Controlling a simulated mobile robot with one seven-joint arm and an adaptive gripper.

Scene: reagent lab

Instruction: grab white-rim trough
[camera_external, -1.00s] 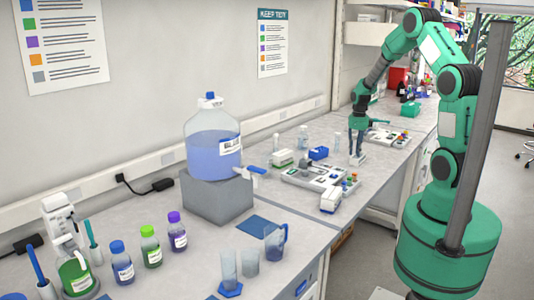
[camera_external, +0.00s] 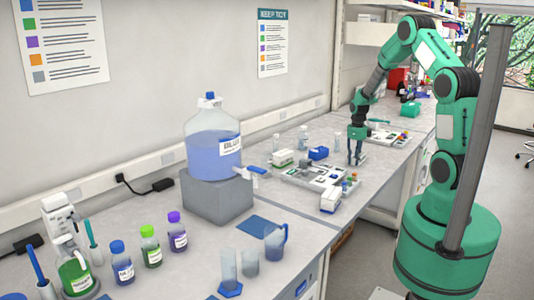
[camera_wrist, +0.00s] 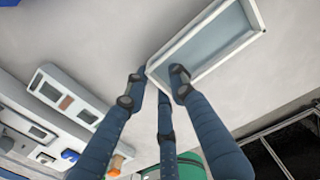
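The white-rim trough (camera_wrist: 256,16) is a shallow rectangular tray with a grey-blue inside, lying on the bench in the upper right of the wrist view. My gripper (camera_wrist: 158,78) has three dark blue fingers, spread open. Its fingertips are at the trough's near end, with one tip over the right part of that end and another just left of its corner. I cannot tell whether they touch it. In the external view, my gripper (camera_external: 356,161) points down close to the bench, and its fingers largely hide the trough.
A carboy (camera_external: 214,145) sits on a grey block. Bare bench surrounds the trough.

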